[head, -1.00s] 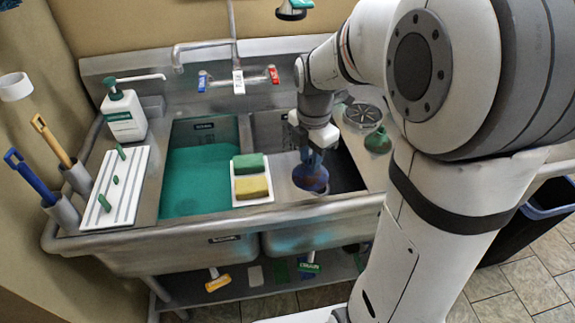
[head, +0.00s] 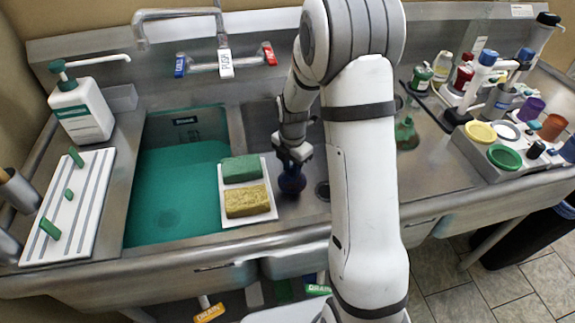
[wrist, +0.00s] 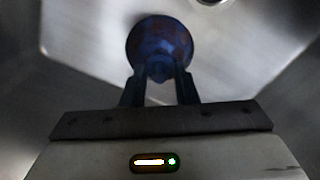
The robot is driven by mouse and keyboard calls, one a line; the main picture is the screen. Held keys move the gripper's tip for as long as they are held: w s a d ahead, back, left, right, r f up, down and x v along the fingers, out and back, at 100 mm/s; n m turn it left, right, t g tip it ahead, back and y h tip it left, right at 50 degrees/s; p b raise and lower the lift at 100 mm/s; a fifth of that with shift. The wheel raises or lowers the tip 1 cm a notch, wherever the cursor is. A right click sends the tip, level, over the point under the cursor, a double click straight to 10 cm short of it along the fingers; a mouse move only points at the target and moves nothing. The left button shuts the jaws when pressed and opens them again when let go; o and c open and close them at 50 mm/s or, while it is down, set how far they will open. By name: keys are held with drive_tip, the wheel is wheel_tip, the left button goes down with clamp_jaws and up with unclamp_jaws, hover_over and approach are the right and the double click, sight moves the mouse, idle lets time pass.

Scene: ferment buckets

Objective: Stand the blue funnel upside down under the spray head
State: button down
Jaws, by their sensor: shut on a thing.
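The blue funnel (head: 292,181) is at my gripper (head: 293,160), low over the right-hand sink basin beside the sponge tray. In the wrist view the funnel (wrist: 160,45) sits between the two fingertips of my gripper (wrist: 160,80), which are shut on it. Its round wide end faces away from the wrist and its narrow part lies between the fingers. Brownish-red patches show on the funnel. I cannot tell whether the funnel touches the basin floor. I cannot make out the spray head in the current views.
A white tray (head: 262,219) with a green sponge (head: 241,168) and a yellow sponge (head: 247,201) is just left of my gripper. The left basin holds green liquid (head: 175,195). A green flask (head: 406,134) and a caddy (head: 478,150) of cups stand on the right drainboard.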

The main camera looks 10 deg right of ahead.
sight(291, 172)
drive_tip(key=shift+f+b, duration=1.3)
drive_tip(key=shift+f, duration=0.65)
drive_tip(key=shift+a+f+b, duration=0.1)
drive_tip(key=shift+f+b, duration=0.3)
drive_tip(key=shift+f, duration=0.1)
unclamp_jaws()
idle(0.5)
drive_tip(key=shift+r, duration=0.2)
drive_tip(key=shift+r+p, duration=0.7)
drive_tip(key=shift+r, duration=0.15)
drive_tip(key=shift+r, duration=0.15)
drive_tip(key=shift+r+p, duration=0.7)
drive_tip(key=shift+r, duration=0.15)
drive_tip(key=shift+r, duration=0.15)
